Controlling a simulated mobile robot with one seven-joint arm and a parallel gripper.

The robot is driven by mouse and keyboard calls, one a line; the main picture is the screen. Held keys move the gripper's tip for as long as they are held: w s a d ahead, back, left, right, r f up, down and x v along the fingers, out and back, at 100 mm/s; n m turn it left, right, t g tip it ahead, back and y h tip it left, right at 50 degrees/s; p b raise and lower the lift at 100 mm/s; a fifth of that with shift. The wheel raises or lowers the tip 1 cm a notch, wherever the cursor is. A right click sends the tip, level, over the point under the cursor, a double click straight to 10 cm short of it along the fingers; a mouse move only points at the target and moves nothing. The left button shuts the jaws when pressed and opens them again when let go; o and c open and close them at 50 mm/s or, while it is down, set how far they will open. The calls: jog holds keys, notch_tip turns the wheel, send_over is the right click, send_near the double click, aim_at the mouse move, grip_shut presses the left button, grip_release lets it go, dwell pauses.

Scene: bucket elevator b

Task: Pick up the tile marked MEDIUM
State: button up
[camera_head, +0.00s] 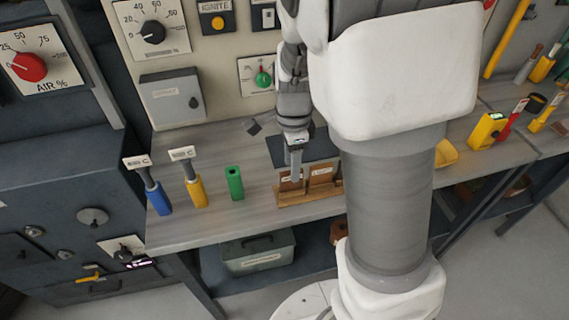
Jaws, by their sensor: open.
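A small wooden rack (305,197) stands on the grey workbench and holds upright brown tiles. One tile (322,174) stands on the right with a small pale label. Another tile (288,183) stands at the left, partly hidden by my gripper. The lettering is too small to read, so I cannot tell which one is marked MEDIUM. My gripper (296,176) points down at the left part of the rack, its tip in front of or at the left tile. It is open, and whether the fingers straddle the tile cannot be told. My arm may hide the rack's right end.
A grey box (172,98) is on the wall. A yellow meter (486,130) and other tools lie at right.

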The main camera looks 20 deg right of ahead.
aim_at(291, 183)
jog(key=shift+f+b, duration=0.3)
jog(key=shift+f, duration=1.25)
grip_shut()
